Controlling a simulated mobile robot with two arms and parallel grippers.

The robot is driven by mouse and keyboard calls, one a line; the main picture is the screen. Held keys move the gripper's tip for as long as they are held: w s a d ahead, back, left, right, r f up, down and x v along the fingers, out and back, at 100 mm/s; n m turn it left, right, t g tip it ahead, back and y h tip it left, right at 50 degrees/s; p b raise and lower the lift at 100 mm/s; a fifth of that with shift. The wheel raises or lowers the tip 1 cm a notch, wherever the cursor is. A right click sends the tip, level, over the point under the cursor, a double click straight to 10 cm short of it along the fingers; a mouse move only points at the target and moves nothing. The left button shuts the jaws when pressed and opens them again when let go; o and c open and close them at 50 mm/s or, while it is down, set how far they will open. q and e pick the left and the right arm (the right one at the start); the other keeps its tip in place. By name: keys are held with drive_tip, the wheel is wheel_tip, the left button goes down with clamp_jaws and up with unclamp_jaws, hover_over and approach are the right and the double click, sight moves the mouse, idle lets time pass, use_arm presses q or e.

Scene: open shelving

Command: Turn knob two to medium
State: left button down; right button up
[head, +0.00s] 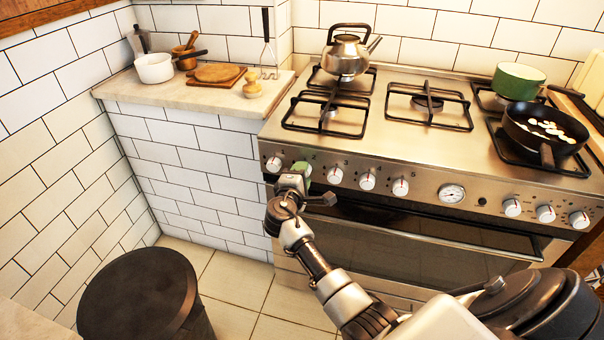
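The stove (380,105) has a row of knobs along its steel front panel. The leftmost knob (274,163) is white with a red mark. The second knob from the left (303,168) looks greenish and is mostly hidden by my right gripper (293,180). That gripper is at the panel in front of this knob, touching or very close to it. Its fingers are too small and overlapped to tell whether they are shut on the knob. The knob's setting cannot be read. The third knob (334,175) is just right of the gripper. My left gripper is not in view.
More knobs and a round dial (452,193) continue rightward above the oven handle (430,240). A kettle (346,55), a green pot (518,80) and a black pan (545,128) stand on the hob. A dark round bin (138,295) stands on the floor at lower left.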

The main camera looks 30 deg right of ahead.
drive_tip(key=o, duration=0.9)
drive_tip(key=shift+o, duration=0.2)
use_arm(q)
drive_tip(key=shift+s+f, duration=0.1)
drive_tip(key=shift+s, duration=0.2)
use_arm(e)
drive_tip(key=v, duration=1.1)
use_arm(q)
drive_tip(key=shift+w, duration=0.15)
use_arm(e)
drive_tip(key=shift+w+f, duration=0.1)
drive_tip(key=shift+f, duration=0.05)
